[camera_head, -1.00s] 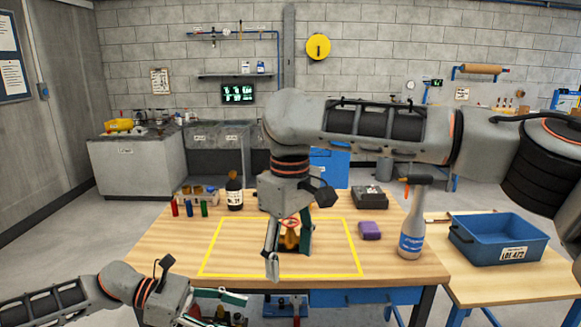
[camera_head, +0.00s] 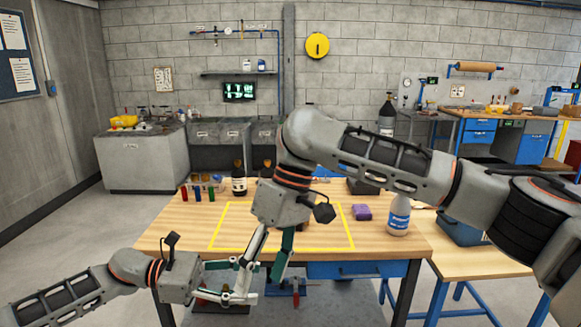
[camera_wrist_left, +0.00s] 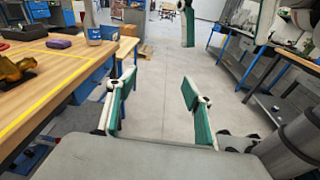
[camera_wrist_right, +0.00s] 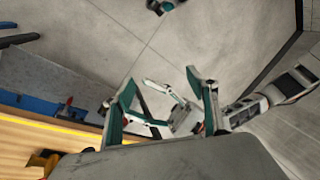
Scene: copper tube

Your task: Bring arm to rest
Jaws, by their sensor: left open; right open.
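My right gripper (camera_head: 262,268) is open and empty, pointing down at the front edge of the table. Its spread fingers also show in the right wrist view (camera_wrist_right: 163,85). My left gripper (camera_head: 254,284) is open and empty, low in front of the table and close to the right fingers in the head view. I cannot tell whether they touch. In the left wrist view its fingers (camera_wrist_left: 156,90) have only floor between them. A brass-coloured piece (camera_wrist_left: 14,72) rests on the table inside the yellow outline. In the head view my right arm mostly hides it.
The wooden table (camera_head: 180,236) holds a purple block (camera_head: 362,212), a spray bottle (camera_head: 398,214), a dark bottle (camera_head: 239,183) and several small coloured items at the back. A blue bin (camera_head: 462,230) stands on the side table, partly behind my right arm.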

